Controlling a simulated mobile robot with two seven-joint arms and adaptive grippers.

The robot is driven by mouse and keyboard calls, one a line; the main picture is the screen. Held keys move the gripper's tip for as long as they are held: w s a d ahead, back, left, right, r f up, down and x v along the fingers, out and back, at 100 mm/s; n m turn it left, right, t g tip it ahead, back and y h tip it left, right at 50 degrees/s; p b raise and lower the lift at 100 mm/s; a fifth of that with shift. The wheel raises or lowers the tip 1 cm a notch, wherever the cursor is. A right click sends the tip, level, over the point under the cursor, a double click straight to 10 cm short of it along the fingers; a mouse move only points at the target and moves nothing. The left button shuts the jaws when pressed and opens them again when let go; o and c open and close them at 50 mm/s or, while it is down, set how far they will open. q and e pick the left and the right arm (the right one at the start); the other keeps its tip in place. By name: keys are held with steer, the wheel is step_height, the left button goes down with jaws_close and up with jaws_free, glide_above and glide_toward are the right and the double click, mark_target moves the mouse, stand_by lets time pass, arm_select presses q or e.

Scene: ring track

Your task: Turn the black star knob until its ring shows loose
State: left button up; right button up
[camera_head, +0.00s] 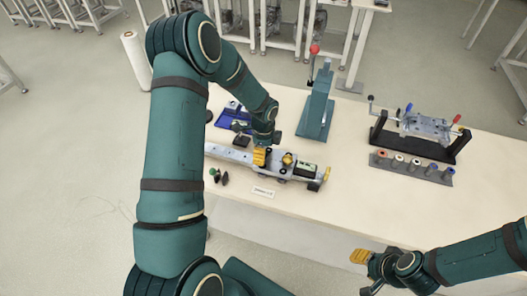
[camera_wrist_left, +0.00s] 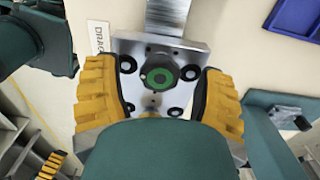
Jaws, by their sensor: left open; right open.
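The black star knob (camera_wrist_left: 158,73) sits on a metal plate (camera_wrist_left: 190,50) with several dark round holes. A green ring shows on the knob's top around a dark centre. My left gripper (camera_wrist_left: 160,85) is open, with one yellow finger on each side of the knob and visible gaps to it. In the head view my left gripper (camera_head: 260,156) is over the metal fixture (camera_head: 232,153) on the table, and I cannot make out the knob there. My right gripper (camera_head: 362,258) is open and empty off the table's front edge, at the lower right.
A teal press (camera_head: 316,105) with a red-tipped lever stands behind the fixture. A black-framed fixture (camera_head: 430,132) and a grey rack of several small parts (camera_head: 412,168) stand at the right. A blue tray (camera_head: 229,115) lies behind the left gripper. The table's front right is clear.

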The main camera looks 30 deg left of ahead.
arm_select(q)
jaws_close()
